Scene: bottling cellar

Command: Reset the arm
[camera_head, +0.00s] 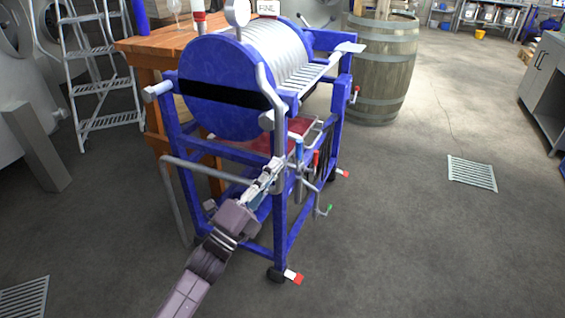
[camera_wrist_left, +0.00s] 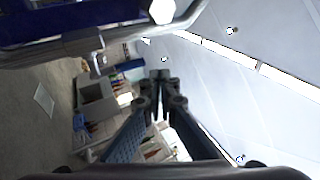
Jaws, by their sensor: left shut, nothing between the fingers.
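My left arm comes in from the bottom of the head view, and its gripper (camera_head: 271,170) is at the front of the blue plate filter machine (camera_head: 222,92). The fingers point up and away, close beside the front upright and the valve handles; I cannot tell whether they touch. In the left wrist view the fingers of my left gripper (camera_wrist_left: 160,77) meet at the tips with nothing between them. Part of the blue machine frame (camera_wrist_left: 75,25) and a pale pipe show at the upper left there. My right gripper is in neither view.
Blue and red valve handles (camera_head: 316,160) and pipes stick out by the gripper. A wooden table (camera_head: 150,47) and a ladder (camera_head: 103,88) stand at the left, a barrel (camera_head: 380,70) behind. The floor (camera_head: 420,240) at the right is clear, with a drain grate (camera_head: 472,173).

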